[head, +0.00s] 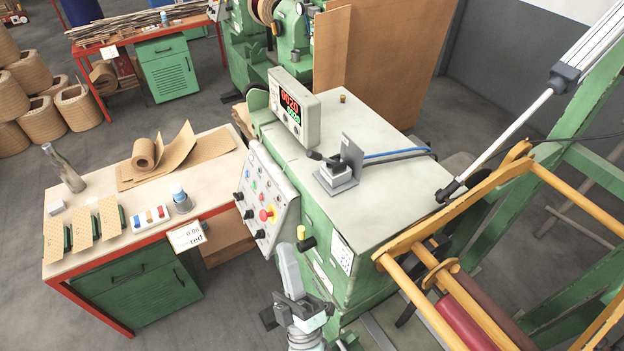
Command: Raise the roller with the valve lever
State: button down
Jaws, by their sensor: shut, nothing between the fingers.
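The valve (337,175) sits on a grey bracket on top of the green machine cabinet. Its black lever (322,157) points to the left, and a blue and a black hose run from it to the right. A dark red roller (458,318) lies in a yellow frame (408,285) at the lower right. A pneumatic cylinder (590,50) with a silver rod reaches down to this frame. My gripper (286,252) is at the bottom middle, in front of the cabinet, pointing up. It is shut and empty, below and apart from the lever.
A control panel (266,205) with buttons and a red emergency stop is left of the gripper. A black knob with a yellow top (304,238) juts out close above it. A display box (292,110) stands on the cabinet. A workbench (100,258) stands at left.

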jog(key=w+f+n+g+h+b, duration=0.2)
jog(key=w+f+n+b, duration=0.1)
jog(key=w+f+n, duration=0.35)
jog(key=n+g+h, duration=0.2)
jog(key=n+h, duration=0.2)
jog(key=n, duration=0.1)
send_near(324, 158)
jog(key=w+a, duration=0.3)
jog(key=a, duration=0.3)
jog(key=shift+w+d+r+m+p, duration=0.15)
jog(key=shift+w+d+r+p, duration=0.3)
jog(key=shift+r+p, duration=0.2)
jog(key=shift+w+d+r+m+p, duration=0.1)
jog(key=shift+w+d+r+p, duration=0.4)
jog(key=shift+r, duration=0.15)
jog(key=shift+a+r+b, duration=0.1)
jog(key=shift+a+b, duration=0.1)
jog(key=shift+b, duration=0.1)
